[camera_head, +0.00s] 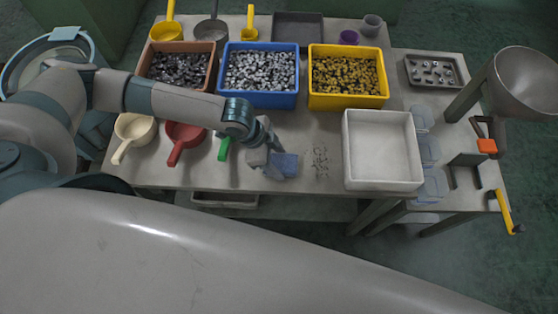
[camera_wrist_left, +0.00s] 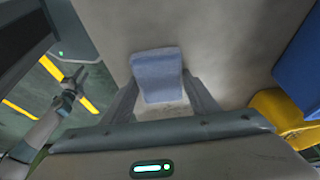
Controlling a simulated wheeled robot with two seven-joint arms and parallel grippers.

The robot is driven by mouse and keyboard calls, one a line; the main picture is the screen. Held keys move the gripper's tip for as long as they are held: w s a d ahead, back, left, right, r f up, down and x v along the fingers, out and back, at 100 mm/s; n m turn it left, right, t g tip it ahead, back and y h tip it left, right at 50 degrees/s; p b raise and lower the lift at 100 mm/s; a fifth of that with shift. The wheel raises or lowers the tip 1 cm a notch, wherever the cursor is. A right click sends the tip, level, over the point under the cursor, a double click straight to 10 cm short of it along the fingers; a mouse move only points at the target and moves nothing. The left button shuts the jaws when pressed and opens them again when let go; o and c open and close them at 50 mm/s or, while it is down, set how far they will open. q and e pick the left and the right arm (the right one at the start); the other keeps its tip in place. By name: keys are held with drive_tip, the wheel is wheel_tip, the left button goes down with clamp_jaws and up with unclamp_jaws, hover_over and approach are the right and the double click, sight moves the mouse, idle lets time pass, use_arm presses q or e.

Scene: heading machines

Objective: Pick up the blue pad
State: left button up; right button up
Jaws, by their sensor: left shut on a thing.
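The blue pad (camera_head: 285,165) is at the front of the grey table, a little right of the blue bin. In the left wrist view the pad (camera_wrist_left: 157,75) shows as a pale blue block with its near end between the fingers. My left gripper (camera_head: 268,158) reaches in from the left and is shut on the pad. I cannot tell whether the pad touches the table. A jointed arm with a small gripper shows at the left of the left wrist view; I cannot tell whether it is mine or how its fingers stand.
Behind the pad stand the blue bin (camera_head: 260,100) and the yellow bin (camera_head: 347,104), both full of small parts. A white tray (camera_head: 383,180) stands to the right. Loose bits (camera_head: 320,162) lie between pad and tray. A red scoop (camera_head: 183,130) and a green handle (camera_head: 224,150) lie left.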

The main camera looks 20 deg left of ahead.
sight(285, 162)
use_arm(q)
drive_tip(key=shift+r, duration=0.2)
wheel_tip(285, 162, up, 3)
drive_tip(key=shift+w+r+b, duration=0.1)
drive_tip(key=shift+r+b, duration=0.1)
drive_tip(key=shift+b, duration=0.65)
drive_tip(key=s+d+r+b, duration=0.2)
drive_tip(key=s+d+r, duration=0.3)
drive_tip(key=d, duration=0.5)
wheel_tip(285, 162, up, 3)
drive_tip(key=shift+s+d+f+b, duration=0.15)
drive_tip(key=shift+s+f+b, duration=0.05)
drive_tip(key=shift+s+b, duration=0.15)
